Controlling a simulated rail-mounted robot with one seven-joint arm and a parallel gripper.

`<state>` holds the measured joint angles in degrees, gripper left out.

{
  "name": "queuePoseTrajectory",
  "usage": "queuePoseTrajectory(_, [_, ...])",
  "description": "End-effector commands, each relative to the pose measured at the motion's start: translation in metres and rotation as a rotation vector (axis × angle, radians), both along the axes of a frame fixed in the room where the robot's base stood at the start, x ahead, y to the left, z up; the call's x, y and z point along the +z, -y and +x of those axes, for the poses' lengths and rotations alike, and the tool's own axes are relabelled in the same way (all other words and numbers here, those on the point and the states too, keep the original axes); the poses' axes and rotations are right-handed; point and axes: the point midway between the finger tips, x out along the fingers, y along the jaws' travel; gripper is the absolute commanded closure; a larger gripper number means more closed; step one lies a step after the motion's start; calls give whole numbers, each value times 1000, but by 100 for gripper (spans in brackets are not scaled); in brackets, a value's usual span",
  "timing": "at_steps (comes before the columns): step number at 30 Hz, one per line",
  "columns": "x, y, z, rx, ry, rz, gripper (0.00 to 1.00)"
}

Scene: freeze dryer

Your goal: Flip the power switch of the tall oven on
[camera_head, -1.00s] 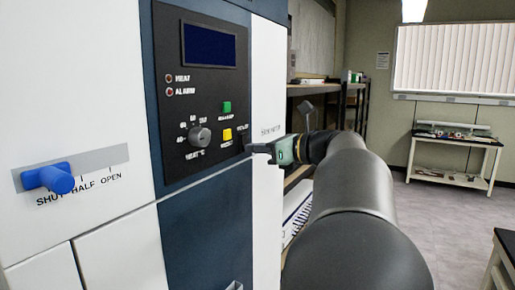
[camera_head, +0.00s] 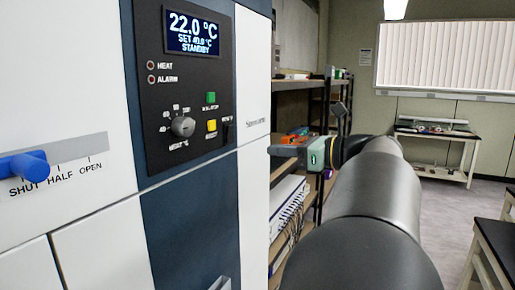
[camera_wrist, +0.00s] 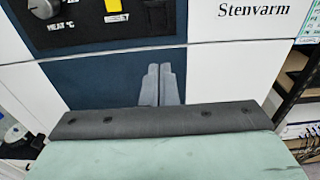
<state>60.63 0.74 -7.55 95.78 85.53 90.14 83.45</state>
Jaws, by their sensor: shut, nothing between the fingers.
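The tall oven (camera_head: 257,85) is white with a dark blue middle strip, and its black control panel (camera_head: 160,115) faces me. The display (camera_head: 194,31) is lit and reads 22.0 °C, SET 40.0 °C, STANDBY. A small dark switch (camera_head: 227,131) sits right of the yellow button; its position is too small to read. A dark switch also shows at the top of the wrist view (camera_wrist: 158,15). My gripper (camera_head: 274,150) is shut and empty, right of the panel. In the wrist view its fingers (camera_wrist: 160,86) lie together below the panel, apart from the switch.
The panel also has a green button (camera_head: 211,98), a yellow button (camera_head: 212,125) and a grey dial (camera_head: 183,126). A blue slider handle (camera_head: 25,165) juts out at left by SHUT. Shelves (camera_head: 300,84) stand behind my gripper; a black-topped bench (camera_head: 485,242) is at right.

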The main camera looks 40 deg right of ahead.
Motion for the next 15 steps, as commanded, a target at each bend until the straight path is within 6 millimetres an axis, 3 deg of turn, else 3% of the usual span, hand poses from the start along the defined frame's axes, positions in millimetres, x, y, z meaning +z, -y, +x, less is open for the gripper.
queuePoseTrajectory(6, [-5, 13, -30, -1, -1, 0, 100])
queuePoseTrajectory(15, [-5, 16, -38, 1, -1, 1, 100])
